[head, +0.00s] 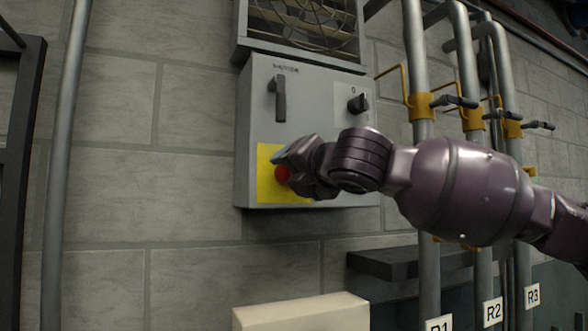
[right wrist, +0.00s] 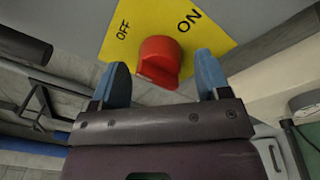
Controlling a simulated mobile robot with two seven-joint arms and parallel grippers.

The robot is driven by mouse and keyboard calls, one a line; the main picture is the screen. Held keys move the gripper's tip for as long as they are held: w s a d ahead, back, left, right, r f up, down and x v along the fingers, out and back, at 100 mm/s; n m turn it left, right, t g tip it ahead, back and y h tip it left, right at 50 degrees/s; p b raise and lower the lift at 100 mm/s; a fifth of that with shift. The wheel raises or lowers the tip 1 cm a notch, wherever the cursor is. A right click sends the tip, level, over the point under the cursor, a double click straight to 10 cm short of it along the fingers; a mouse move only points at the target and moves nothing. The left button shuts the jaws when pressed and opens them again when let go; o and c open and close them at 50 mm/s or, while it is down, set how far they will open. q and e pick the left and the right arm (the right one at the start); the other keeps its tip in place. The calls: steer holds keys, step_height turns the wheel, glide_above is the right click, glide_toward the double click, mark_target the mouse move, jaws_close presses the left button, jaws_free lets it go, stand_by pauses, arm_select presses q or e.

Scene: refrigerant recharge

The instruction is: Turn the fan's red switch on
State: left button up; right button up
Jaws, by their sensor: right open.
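The red switch (right wrist: 160,58) is a rotary knob on a yellow plate (right wrist: 205,20) marked OFF and ON. In the right wrist view it sits between the two blue fingertips of my right gripper (right wrist: 163,80), which is open, with visible space on both sides. In the head view the red switch (head: 283,175) is partly covered by my right gripper (head: 284,160), which reaches in from the right. The yellow plate is low on the grey fan box (head: 310,125). The exact pointing of the knob is hard to tell. My left gripper is not in view.
A black lever (head: 280,98) and a small black knob (head: 358,103) are higher on the box, below the fan grille (head: 302,22). Grey pipes with yellow-collared valves (head: 421,105) stand to the right. A pale box (head: 300,314) is below.

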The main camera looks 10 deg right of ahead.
steer(key=shift+w, duration=0.1)
steer(key=c, duration=0.9)
